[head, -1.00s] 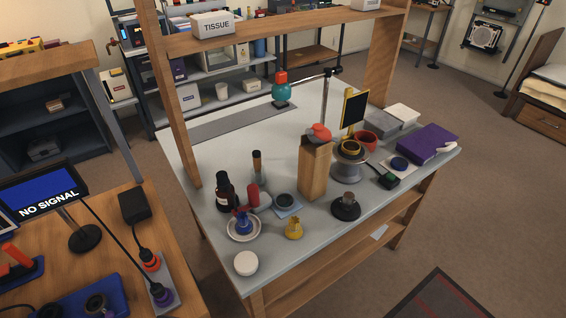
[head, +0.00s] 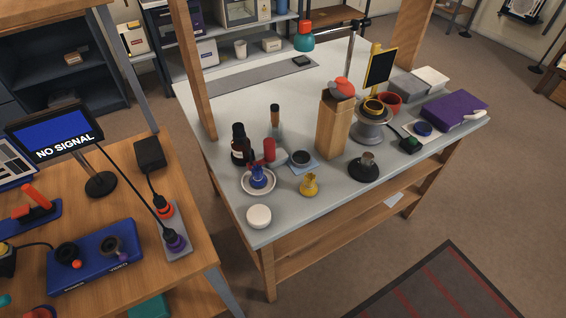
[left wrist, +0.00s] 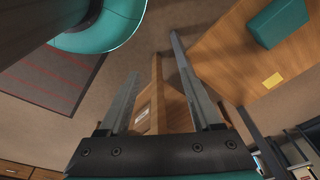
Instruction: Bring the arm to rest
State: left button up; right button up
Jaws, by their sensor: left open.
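My left gripper shows in the left wrist view (left wrist: 165,105), its two fingers well apart with nothing between them. Beyond the fingers are the brown floor and a wooden piece of furniture, out of reach of the fingertips. Neither gripper and neither arm shows in the head view. My right gripper is in no frame.
A workbench (head: 225,205) holds a dark bottle (head: 240,150), a wooden block (head: 334,128), a purple book (head: 440,115) and several small parts. A wooden desk (head: 130,265) with a "NO SIGNAL" screen (head: 55,137) stands left. Open floor (head: 330,270) lies in front of the bench.

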pick_arm(q)
jog(key=s+a+f+g+b, duration=0.1)
jog(key=s+a+f, duration=0.1)
jog(key=s+f, duration=0.6)
jog(key=s, duration=0.2)
jog(key=shift+s+f, duration=0.4)
